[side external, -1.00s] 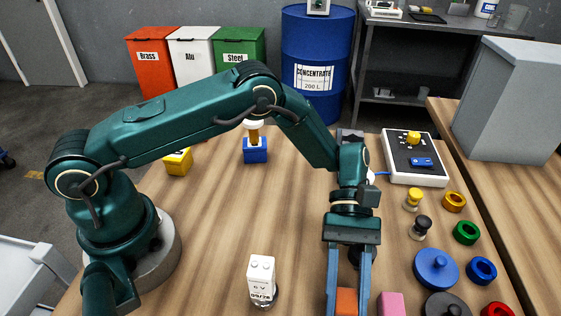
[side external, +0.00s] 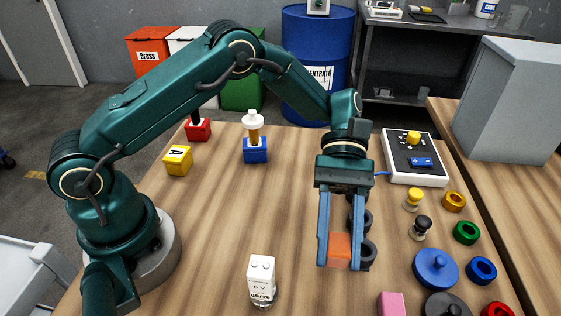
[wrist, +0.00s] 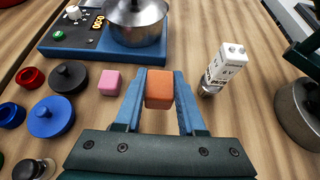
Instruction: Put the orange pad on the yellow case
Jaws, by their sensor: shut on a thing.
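The orange pad (side external: 339,250) is a small orange block between the blue fingers of my gripper (side external: 339,262). My gripper is shut on it and points down, with the pad at the fingertips above the wooden table. In the wrist view the pad (wrist: 159,89) also shows between the fingers.
A blue block (side external: 255,151) bearing a white-topped post and a red block (side external: 198,129) stand near the case. A pink block (side external: 391,304) and several round parts lie right. The table's left middle is clear.

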